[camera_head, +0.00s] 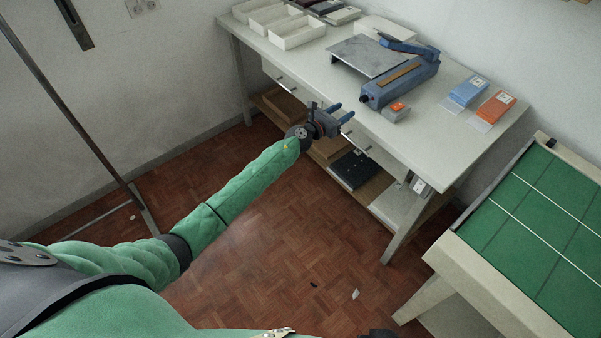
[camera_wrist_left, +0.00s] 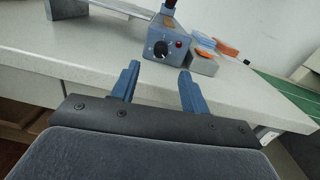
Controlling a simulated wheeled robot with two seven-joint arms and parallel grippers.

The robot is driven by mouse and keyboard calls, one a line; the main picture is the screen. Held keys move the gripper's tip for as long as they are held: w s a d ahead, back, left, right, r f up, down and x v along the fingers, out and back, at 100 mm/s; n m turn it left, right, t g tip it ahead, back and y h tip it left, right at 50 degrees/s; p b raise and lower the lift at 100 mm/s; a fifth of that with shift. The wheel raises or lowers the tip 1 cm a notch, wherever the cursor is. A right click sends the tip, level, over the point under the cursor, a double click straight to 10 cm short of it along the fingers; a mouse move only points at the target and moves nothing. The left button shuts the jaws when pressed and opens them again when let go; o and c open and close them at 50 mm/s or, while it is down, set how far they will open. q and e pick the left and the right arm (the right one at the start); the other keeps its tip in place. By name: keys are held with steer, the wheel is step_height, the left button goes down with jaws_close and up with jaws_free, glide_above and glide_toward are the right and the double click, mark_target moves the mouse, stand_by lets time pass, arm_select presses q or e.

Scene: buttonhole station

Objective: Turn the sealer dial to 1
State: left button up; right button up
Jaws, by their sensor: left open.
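The blue sealer (camera_head: 401,82) stands on the white workbench, with its long arm along the top. In the left wrist view the sealer's front end (camera_wrist_left: 168,32) shows a round black dial (camera_wrist_left: 160,48) with pale marks around it and a red light (camera_wrist_left: 179,44) to its right. I cannot read which mark the dial points at. My left gripper (camera_head: 342,112) is open and empty in front of the bench's front edge. In the left wrist view its two blue fingers (camera_wrist_left: 157,80) are apart, with the dial beyond them, between their tips and not touched. My right gripper is not clearly visible.
A grey block with an orange top (camera_head: 396,112) sits right beside the sealer's front end. Blue (camera_head: 468,91) and orange boxes (camera_head: 495,106) lie farther right. White trays (camera_head: 297,32) stand at the back left. The worktop (camera_head: 437,150) is clear near its front right corner.

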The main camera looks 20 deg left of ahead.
arm_select(q)
steer(key=s+a+f+n+y, duration=0.3)
steer(key=s+n+y, duration=0.1)
steer(key=s+n, duration=0.3)
steer(key=s+a+f+n+y+b, duration=0.1)
steer(key=s+a+f+n+y, duration=0.1)
steer(key=s+n, duration=0.5)
steer(key=s+a+f+n+y+b, duration=0.1)
steer(key=s+a+f+n+y, duration=0.2)
steer(key=n, duration=0.9)
steer(key=s+f+y, duration=0.2)
steer(key=s+y, duration=0.1)
steer(key=s, duration=0.1)
steer(key=shift+a+n+g, duration=0.35)
steer(key=shift+n+g, duration=0.05)
